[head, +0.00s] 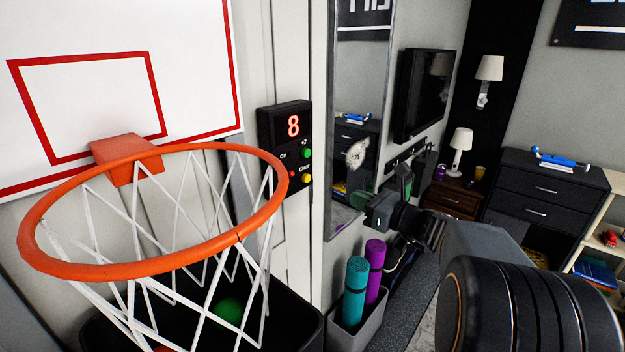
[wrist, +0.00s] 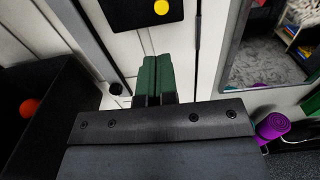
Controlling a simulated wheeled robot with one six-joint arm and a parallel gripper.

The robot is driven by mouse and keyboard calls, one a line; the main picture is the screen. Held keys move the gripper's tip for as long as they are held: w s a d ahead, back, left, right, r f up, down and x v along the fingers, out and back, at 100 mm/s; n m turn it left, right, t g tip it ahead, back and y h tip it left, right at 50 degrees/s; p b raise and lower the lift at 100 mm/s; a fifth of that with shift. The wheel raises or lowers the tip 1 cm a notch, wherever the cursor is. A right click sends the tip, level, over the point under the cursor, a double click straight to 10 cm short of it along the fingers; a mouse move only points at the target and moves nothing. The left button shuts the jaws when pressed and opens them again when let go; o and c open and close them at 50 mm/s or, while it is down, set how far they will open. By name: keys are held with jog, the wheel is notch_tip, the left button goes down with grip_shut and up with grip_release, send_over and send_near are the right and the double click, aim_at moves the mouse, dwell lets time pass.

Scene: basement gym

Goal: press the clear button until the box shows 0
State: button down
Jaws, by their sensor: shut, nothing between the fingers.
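The black score box (head: 285,128) hangs on the wall right of the hoop in the head view and shows a red 8. Its yellow button (head: 307,178), under the "Clear" label, is at the lower right; a green button (head: 306,153) labelled "+2" is above it. In the wrist view the box's lower part (wrist: 128,12) with the yellow button (wrist: 161,7) is at the top edge. My gripper (head: 404,178) is right of the box in the head view, apart from it. In the wrist view its green fingers (wrist: 152,68) are shut and empty, below the box.
An orange hoop (head: 160,270) with a white net stands left of the box, above a black bin (head: 310,335) with balls. A mirror (head: 355,75) is right of the box. Teal and purple rolls (head: 355,290) stand in a grey holder below. The wall below the box is clear.

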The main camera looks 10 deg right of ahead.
aim_at(308, 178)
jog(key=shift+d, duration=0.1)
jog(key=p+x, duration=0.2)
jog(key=x, duration=1)
jog(key=shift+w, duration=0.2)
jog(key=shift+w+a+p, duration=0.4)
jog(key=shift+w+a, duration=0.1)
jog(key=shift+w, duration=0.15)
jog(key=shift+a, duration=0.1)
